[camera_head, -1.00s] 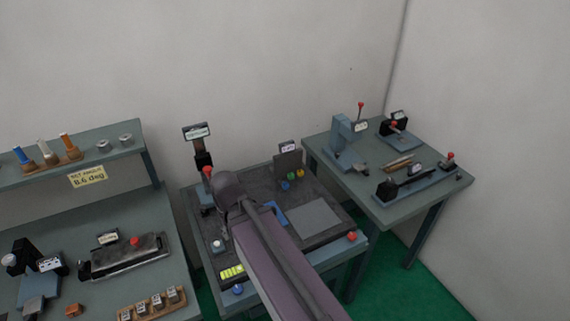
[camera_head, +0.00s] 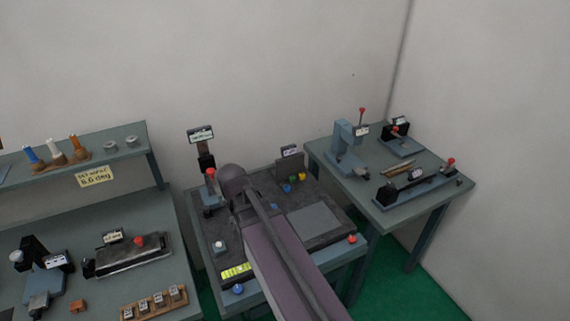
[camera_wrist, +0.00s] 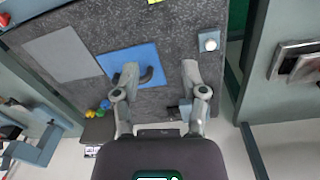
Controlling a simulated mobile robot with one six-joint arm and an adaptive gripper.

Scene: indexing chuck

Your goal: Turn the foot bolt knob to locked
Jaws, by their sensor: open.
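No readable label marks the foot bolt knob, so I cannot tell which knob it is. On the middle bench (camera_head: 335,262) there is a blue knob (camera_head: 238,289) at the front left corner and a red knob (camera_head: 352,239) at the front right. A pale round knob on a block (camera_head: 219,246) sits near the left edge; a similar one shows in the wrist view (camera_wrist: 209,41). My gripper (camera_wrist: 158,76) is open and empty above the bench, its fingers over and beside a blue plate (camera_wrist: 118,58). In the head view my arm hides the gripper.
A yellow-green strip (camera_head: 236,271) lies by the bench's front left corner. A post with a sign (camera_head: 201,134) and red-topped lever stands behind. A side table (camera_head: 408,213) with fixtures is at the right, a bench with a shelf (camera_head: 120,208) at the left. Green floor shows between.

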